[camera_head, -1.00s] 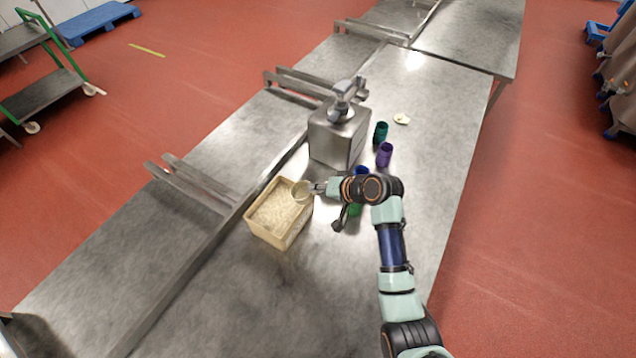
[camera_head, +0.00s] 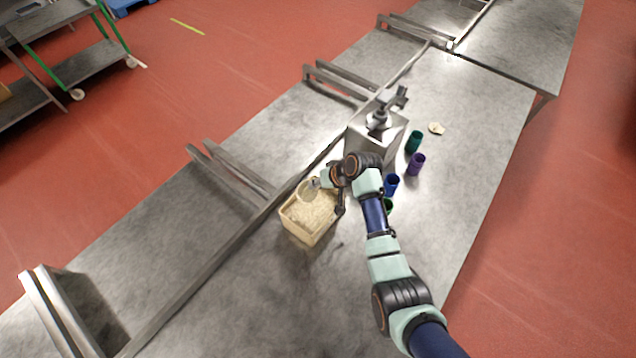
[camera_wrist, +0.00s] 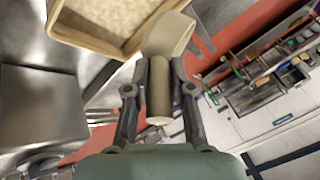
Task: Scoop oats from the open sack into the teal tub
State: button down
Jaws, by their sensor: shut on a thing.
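My gripper (camera_wrist: 160,78) is shut on the handle (camera_wrist: 159,100) of a beige scoop (camera_wrist: 167,36). In the head view the scoop (camera_head: 306,190) is at the far edge of the open sack. The sack (camera_head: 308,240) is a beige, box-shaped container with pale oats (camera_head: 312,211) inside; its rim also shows in the wrist view (camera_wrist: 88,40). I cannot tell whether the scoop touches the oats or holds any. The teal tub (camera_head: 414,142) stands upright on the table, to the right of the sack and beyond my wrist.
A metal box-shaped machine (camera_head: 372,138) stands between the sack and the teal tub. Purple (camera_head: 416,165), blue (camera_head: 392,184) and green (camera_head: 388,206) tubs stand near my arm. A small pale item (camera_head: 436,128) lies farther back. The table's near part is clear.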

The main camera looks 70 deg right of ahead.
notch_tip(320, 180, down, 12)
jog(key=b, duration=0.9)
notch_tip(320, 180, up, 10)
jog(key=p, duration=0.9)
jog(key=shift+r, duration=0.15)
